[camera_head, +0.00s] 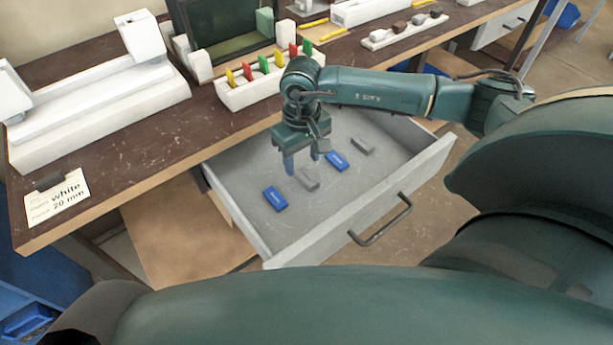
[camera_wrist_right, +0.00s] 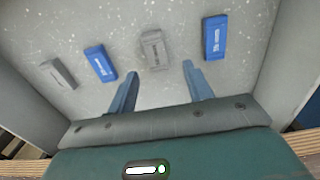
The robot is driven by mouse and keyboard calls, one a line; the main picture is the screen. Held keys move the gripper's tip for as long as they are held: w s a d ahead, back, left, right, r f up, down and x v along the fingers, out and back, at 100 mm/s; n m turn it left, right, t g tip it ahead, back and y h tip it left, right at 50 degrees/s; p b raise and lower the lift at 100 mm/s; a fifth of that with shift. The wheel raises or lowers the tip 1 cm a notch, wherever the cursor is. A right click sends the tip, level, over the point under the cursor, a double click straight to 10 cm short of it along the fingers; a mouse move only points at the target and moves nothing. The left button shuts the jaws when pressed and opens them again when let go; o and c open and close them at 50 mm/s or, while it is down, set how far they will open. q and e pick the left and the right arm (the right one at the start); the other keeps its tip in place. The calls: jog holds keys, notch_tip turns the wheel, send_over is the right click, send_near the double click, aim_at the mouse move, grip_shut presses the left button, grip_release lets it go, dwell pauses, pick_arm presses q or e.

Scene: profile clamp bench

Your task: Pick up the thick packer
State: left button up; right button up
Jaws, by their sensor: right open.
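Packers lie flat in the open drawer (camera_head: 240,185): a blue block (camera_head: 275,198), a grey block (camera_head: 307,179), a second blue block (camera_head: 336,161) and a second grey block (camera_head: 362,146). Their small labels are unreadable, so I cannot tell which is the thick packer. My right gripper (camera_head: 302,165) is over the drawer, pointing down, open and empty. In the right wrist view its fingers (camera_wrist_right: 160,80) are apart, with one grey block (camera_wrist_right: 156,52) ahead of the gap and a blue block (camera_wrist_right: 214,37) beyond the right finger. My left gripper is not in view.
The drawer has raised walls and a front handle (camera_head: 381,220). On the bench stand a white clamp fixture (camera_head: 100,110), a white rack (camera_head: 270,88) with coloured pieces and a tray (camera_head: 404,30) of small parts. A card (camera_head: 57,198) reads "white 20 mm".

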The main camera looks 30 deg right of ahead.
jog(key=f, duration=0.4)
jog(key=shift+s+d+f, duration=0.15)
jog(key=shift+d, duration=0.05)
jog(key=shift+c, duration=0.3)
jog(key=c, duration=1)
